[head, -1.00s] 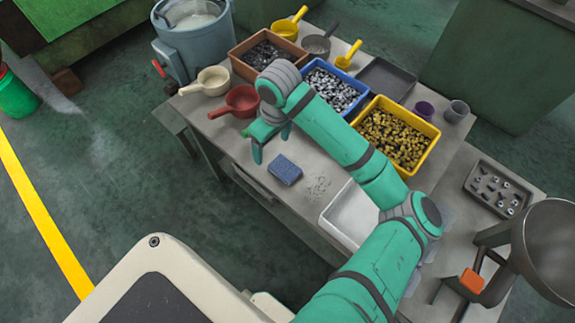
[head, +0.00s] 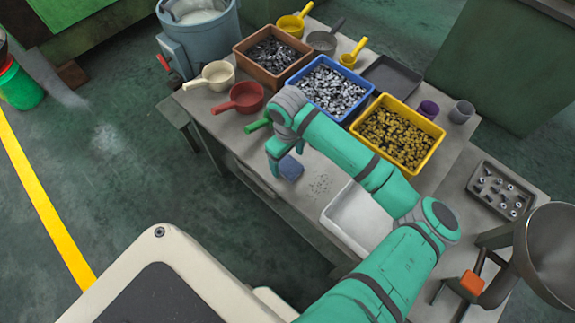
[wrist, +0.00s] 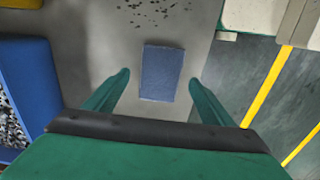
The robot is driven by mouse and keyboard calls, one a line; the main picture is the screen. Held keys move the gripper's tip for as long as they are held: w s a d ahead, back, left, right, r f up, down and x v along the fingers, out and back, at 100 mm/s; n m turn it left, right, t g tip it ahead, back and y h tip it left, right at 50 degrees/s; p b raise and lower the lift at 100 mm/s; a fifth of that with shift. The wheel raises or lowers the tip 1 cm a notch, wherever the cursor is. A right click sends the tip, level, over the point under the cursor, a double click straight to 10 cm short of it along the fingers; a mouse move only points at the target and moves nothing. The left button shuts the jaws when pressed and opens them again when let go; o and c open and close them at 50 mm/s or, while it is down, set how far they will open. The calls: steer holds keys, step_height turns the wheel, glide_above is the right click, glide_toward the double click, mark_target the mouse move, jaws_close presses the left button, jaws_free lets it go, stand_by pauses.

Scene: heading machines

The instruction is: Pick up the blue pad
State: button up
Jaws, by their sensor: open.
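The blue pad (head: 291,168) lies flat on the grey table (head: 232,133), close to its front edge, partly hidden by my gripper in the head view. In the wrist view the blue pad (wrist: 161,73) shows whole as a rectangle, ahead of my fingers and between their lines. My gripper (head: 272,158) is above the table at the pad's left side.
A white tray (head: 340,213) is right of the pad, with small dark bits scattered between. Bins of parts, brown (head: 240,58), blue (head: 345,117) and yellow (head: 398,170), stand behind. A red scoop (head: 246,96) and a cream scoop (head: 217,73) lie at the left.

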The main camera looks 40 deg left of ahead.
steer(key=shift+f, duration=0.85)
steer(key=c, duration=1.2)
steer(key=shift+o, duration=0.2)
